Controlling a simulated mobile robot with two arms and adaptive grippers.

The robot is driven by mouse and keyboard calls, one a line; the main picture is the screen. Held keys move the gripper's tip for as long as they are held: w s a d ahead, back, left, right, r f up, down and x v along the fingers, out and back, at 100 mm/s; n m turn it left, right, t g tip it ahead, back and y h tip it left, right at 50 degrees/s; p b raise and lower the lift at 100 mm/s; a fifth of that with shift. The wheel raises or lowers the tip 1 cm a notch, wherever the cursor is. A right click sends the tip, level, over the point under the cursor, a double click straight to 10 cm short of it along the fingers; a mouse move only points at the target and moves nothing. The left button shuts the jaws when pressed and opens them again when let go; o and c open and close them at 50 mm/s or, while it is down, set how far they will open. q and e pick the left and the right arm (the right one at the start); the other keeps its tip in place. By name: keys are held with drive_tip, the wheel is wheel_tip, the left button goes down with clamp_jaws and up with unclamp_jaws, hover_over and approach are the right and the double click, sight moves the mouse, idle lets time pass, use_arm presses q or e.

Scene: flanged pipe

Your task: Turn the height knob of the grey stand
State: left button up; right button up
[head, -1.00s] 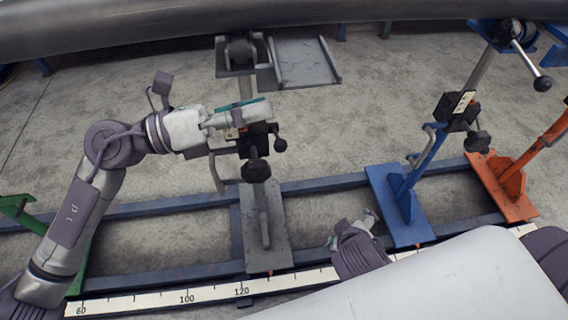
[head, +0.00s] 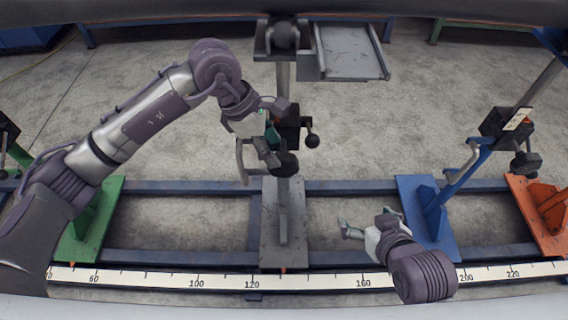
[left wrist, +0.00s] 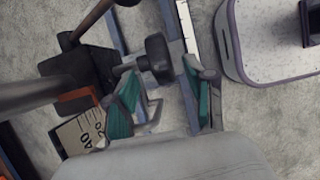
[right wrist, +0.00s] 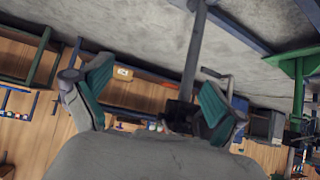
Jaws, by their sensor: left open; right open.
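The grey stand has an upright column, a flat grey base (head: 283,245) and a black clamp block (head: 291,133). Its black height knob (head: 287,164) sticks out just below the block. My left gripper (head: 274,150) is open beside the block and knob. In the left wrist view the knob (left wrist: 158,58) shows between and just beyond the spread teal-padded fingertips (left wrist: 166,72); I cannot tell whether they touch it. My right gripper (head: 368,224) is open and empty, low between the grey and blue stands. In the right wrist view its fingers (right wrist: 155,92) are spread with nothing between.
A ball-ended lever (head: 312,141) juts right from the clamp block. A blue stand (head: 425,215) and an orange stand (head: 540,210) stand right, a green base (head: 92,220) left. A large pipe (head: 400,10) crosses the top. A ruler rail (head: 310,282) runs in front.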

sight(278, 156)
use_arm(q)
drive_tip(key=b+x, duration=0.1)
drive_tip(key=x, duration=0.4)
drive_tip(key=shift+d+f, duration=0.1)
drive_tip(key=shift+f, duration=0.2)
drive_tip(key=shift+d+f, duration=0.15)
drive_tip(key=shift+f, duration=0.2)
use_arm(e)
drive_tip(key=w+r+t, duration=0.1)
drive_tip(key=w+a+r+t, duration=0.1)
drive_tip(key=r, duration=0.1)
drive_tip(key=w+r+t+y, duration=0.1)
drive_tip(key=shift+w+a+r+t, duration=0.15)
drive_tip(key=shift+w+a+t, duration=0.15)
drive_tip(key=shift+w+a, duration=0.1)
use_arm(q)
clamp_jaws()
